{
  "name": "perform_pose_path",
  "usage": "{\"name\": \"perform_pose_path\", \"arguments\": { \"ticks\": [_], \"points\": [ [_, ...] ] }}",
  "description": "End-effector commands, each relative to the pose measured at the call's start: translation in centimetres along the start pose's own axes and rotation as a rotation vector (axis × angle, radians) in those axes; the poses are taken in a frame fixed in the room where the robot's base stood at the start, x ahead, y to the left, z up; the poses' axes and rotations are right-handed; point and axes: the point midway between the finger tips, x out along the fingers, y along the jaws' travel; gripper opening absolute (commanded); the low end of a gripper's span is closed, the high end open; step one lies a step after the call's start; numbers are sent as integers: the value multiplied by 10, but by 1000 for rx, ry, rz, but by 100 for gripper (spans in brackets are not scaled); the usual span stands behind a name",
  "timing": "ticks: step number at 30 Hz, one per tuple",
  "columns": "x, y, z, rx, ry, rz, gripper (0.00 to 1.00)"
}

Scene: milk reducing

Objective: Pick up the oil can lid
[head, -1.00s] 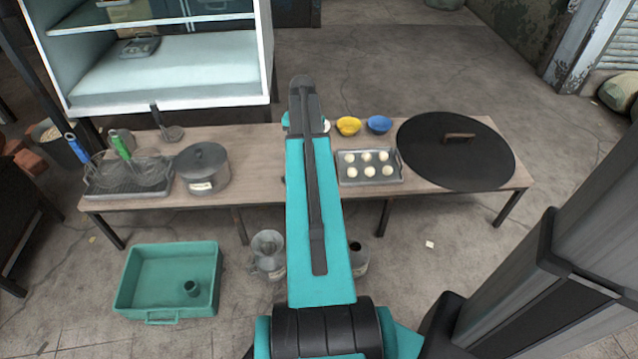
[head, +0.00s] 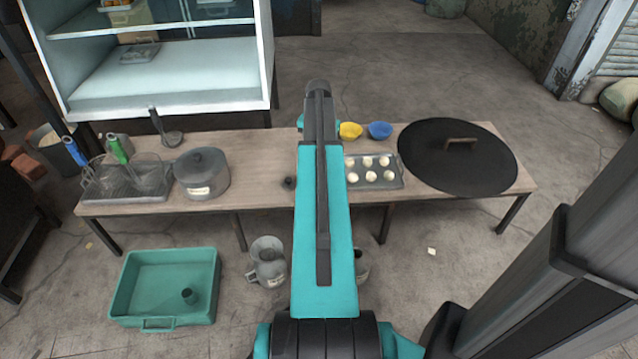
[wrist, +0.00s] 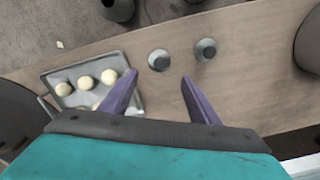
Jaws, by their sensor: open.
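In the wrist view two small round grey lid-like pieces lie on the wooden table: one lid (wrist: 159,60) nearer the tray and another lid (wrist: 205,49) beside it. I cannot tell which belongs to the oil can. In the head view one small dark piece (head: 289,183) shows left of my arm; the other is hidden. My gripper (wrist: 158,80) is open and empty above the table, its purple fingers apart. The first lid appears just beyond the gap between the fingertips; the second lies past the right finger. In the head view my arm hides the gripper.
A tray of pale dough balls (head: 373,171) and a big black lid (head: 458,158) stand right, a lidded pot (head: 202,175) left. Yellow (head: 350,130) and blue (head: 379,130) bowls stand behind the tray. A grey can (head: 267,262) and a green crate (head: 168,323) are on the floor.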

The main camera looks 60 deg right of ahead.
Motion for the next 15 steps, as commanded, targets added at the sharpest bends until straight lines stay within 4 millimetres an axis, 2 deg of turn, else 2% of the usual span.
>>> {"name": "perform_pose_path", "arguments": {
  "ticks": [1,6,10,15],
  "points": [
    [10,0,0,0,-1,0,56],
    [35,0,0,0,-1,0,56],
    [48,0,0,0,0,0,56],
    [55,0,0,1,0,0,56]
  ]
}}
